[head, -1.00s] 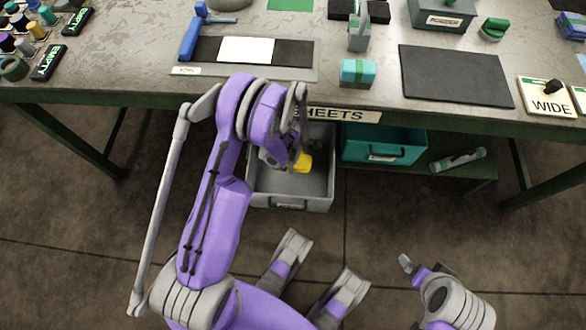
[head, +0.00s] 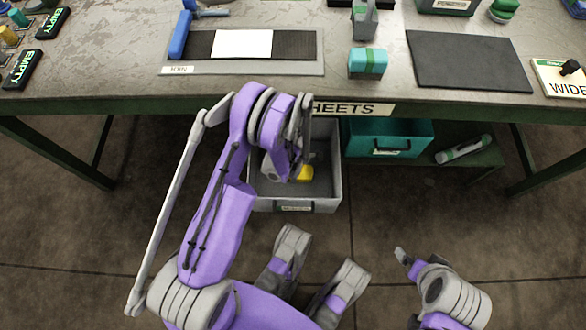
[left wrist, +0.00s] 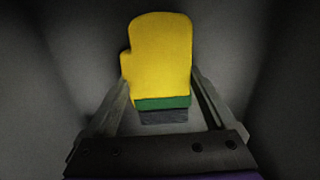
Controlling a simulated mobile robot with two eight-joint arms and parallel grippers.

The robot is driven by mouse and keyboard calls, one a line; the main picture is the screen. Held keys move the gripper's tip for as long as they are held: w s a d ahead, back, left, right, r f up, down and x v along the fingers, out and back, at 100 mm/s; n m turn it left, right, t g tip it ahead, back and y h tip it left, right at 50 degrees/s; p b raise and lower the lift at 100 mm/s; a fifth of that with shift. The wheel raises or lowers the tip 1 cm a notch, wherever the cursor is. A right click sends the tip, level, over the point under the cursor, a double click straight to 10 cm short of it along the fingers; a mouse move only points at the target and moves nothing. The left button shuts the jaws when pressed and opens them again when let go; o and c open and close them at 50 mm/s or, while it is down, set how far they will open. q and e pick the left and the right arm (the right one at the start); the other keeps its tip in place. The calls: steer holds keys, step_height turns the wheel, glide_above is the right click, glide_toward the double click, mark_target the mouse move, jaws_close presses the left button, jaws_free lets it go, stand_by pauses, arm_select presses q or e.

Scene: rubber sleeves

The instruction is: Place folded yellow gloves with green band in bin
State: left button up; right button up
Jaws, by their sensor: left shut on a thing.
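The folded yellow gloves (left wrist: 160,55) with a green band (left wrist: 162,102) and a dark grey cuff end are between the fingers of my left gripper (left wrist: 160,85), which is shut on them. In the head view, part of the yellow gloves (head: 304,174) shows inside the grey bin (head: 325,206) below the table. My left arm reaches down into this bin and hides part of it. Whether the gloves touch the bin floor is hard to tell. My right gripper (head: 401,254) is at the lower right, away from the bin, and its opening cannot be made out.
A teal bin (head: 360,140) stands right of the grey bin on a low green shelf (head: 470,162). The table edge (head: 210,102) with a "SHEETS" label is just above the bins. A teal folded item (head: 367,65) and a dark mat (head: 465,62) lie on the table.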

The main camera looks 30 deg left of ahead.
arm_select(q)
steer(key=o, duration=1.1)
steer(key=shift+f, duration=0.1)
steer(key=shift+o, duration=0.2)
step_height(320, 180, up, 8)
steer(key=shift+f+p, duration=0.1)
steer(key=shift+p, duration=1)
